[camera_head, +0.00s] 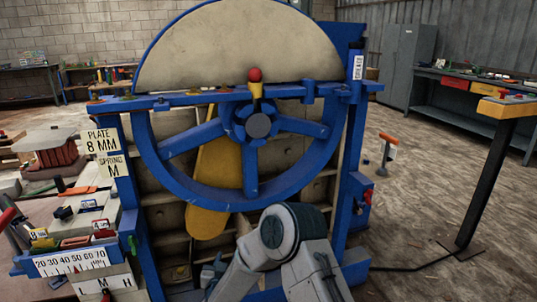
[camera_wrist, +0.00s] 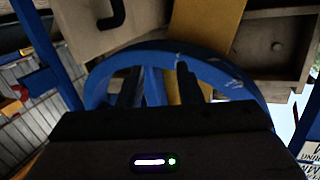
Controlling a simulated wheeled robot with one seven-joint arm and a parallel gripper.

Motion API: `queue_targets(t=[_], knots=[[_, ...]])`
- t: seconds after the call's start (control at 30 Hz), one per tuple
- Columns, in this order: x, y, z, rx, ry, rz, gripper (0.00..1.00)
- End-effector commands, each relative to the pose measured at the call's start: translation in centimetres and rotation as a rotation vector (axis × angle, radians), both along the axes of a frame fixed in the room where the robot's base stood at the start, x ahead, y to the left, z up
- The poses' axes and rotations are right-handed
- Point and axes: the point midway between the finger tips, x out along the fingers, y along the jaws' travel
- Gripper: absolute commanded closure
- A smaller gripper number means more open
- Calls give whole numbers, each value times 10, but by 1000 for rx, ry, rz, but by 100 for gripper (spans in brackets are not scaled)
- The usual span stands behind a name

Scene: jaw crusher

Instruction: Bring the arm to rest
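My arm is bent low in front of the blue jaw crusher (camera_head: 354,150), with its pale rounded joint at the bottom centre of the head view. My gripper (camera_wrist: 158,78) shows in the wrist view as two dark fingers set apart. A blue spoke of the crusher's large wheel (camera_head: 165,178) shows in the gap between them, behind the fingers. I see nothing held. Whether a finger touches the wheel, I cannot tell. In the head view the gripper is largely hidden by my arm or too small to make out.
A bench (camera_head: 75,220) with small coloured parts and a scale stands at the left. A post (camera_head: 485,185) with a yellow top stands at the right, its cable on the floor. An orange-handled stand (camera_head: 388,145) is behind. Open floor (camera_head: 430,190) lies right of the crusher.

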Motion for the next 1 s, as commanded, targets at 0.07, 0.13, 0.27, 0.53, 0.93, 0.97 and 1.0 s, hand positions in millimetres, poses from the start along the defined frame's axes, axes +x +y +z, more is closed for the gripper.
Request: queue_targets(t=[0.07,0.13,0.27,0.53,0.93,0.97,1.0], knots=[[9,-3,46,13,28,62,68],[14,-6,72,20,66,117,68],[15,-17,120,19,145,205,68],[-10,-59,208,-21,345,316,68],[-108,-161,315,-85,711,304,68],[-118,-169,322,-87,740,295,68],[-132,-181,331,-90,779,282,68]])
